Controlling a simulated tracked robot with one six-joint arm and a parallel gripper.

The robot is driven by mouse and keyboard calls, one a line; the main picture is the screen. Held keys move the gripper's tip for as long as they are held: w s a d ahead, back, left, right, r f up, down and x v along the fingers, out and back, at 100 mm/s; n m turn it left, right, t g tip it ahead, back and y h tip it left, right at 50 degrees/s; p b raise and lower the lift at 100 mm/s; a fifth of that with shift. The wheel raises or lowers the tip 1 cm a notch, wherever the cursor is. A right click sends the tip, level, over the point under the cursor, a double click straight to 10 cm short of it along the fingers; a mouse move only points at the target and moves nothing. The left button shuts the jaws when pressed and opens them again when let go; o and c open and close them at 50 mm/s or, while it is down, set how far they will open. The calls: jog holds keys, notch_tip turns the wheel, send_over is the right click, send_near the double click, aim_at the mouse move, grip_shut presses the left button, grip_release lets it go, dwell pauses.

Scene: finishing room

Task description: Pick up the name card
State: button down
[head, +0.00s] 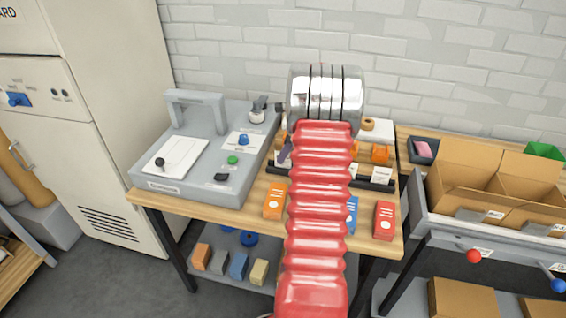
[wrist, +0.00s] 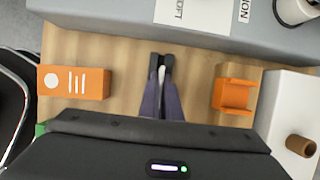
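My gripper (wrist: 161,62) points away from the wrist camera, with purple fingers and dark tips close together. A thin white strip, which looks like the name card (wrist: 161,76) seen edge-on, shows between the fingers. Its face and any print cannot be seen. In the head view, a purple finger (head: 285,151) shows left of my red arm, above the wooden table; the arm hides the rest of the gripper. White cards (head: 381,175) stand at a dark rail (head: 376,185) to the right of the arm.
A grey console (head: 215,170) stands at the table's left. An orange holder (wrist: 234,94) stands right of my fingers. Cardboard boxes (head: 468,170) sit on a bench at right.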

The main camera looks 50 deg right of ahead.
jog(key=shift+r, duration=0.1)
notch_tip(320, 180, up, 10)
jog(key=shift+f, duration=0.1)
dwell(0.5)
dwell(0.5)
